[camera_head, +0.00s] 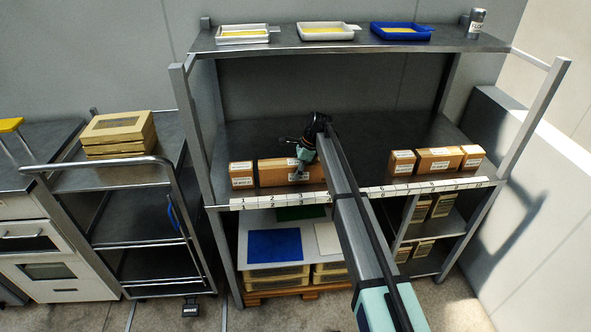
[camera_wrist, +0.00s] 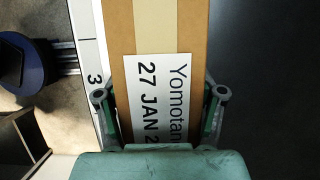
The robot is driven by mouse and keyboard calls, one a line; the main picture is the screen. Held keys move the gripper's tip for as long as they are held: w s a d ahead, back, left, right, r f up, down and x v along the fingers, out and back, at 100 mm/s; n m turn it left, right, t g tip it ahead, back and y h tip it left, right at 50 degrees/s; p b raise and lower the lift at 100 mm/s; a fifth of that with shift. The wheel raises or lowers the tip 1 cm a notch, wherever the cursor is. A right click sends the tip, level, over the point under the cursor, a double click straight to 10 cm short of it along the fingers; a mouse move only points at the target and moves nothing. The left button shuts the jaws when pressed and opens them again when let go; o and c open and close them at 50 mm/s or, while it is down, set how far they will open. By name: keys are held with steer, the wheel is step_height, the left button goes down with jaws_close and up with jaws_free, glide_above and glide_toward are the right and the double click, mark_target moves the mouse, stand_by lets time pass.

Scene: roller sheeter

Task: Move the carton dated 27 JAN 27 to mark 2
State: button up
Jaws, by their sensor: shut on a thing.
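A brown carton (camera_wrist: 122,50) lies between the fingers of my gripper (camera_wrist: 160,93) in the wrist view. Its white label reads "Yomotan" and "27 JAN 2", with the last part cut off. My gripper is shut on its two sides. In the head view the gripper (camera_head: 301,168) is over a long brown carton (camera_head: 275,173) on the middle shelf, behind marks 2 and 3; my arm hides its right part. Mark 2 (camera_head: 271,200) is on the white numbered strip at the shelf's front edge. Mark 3 (camera_wrist: 94,79) shows left of the carton in the wrist view.
A small carton (camera_head: 242,174) stands at mark 1, close to the long carton's left end. Several cartons (camera_head: 437,161) stand at the right, behind the higher marks. The shelf (camera_head: 250,135) is clear behind them. Trays (camera_head: 326,32) stand on the top shelf.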

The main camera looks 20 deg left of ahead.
steer(key=shift+f, duration=0.1)
steer(key=o, duration=1.6)
steer(key=b+v, duration=0.4)
steer(key=v, duration=0.8)
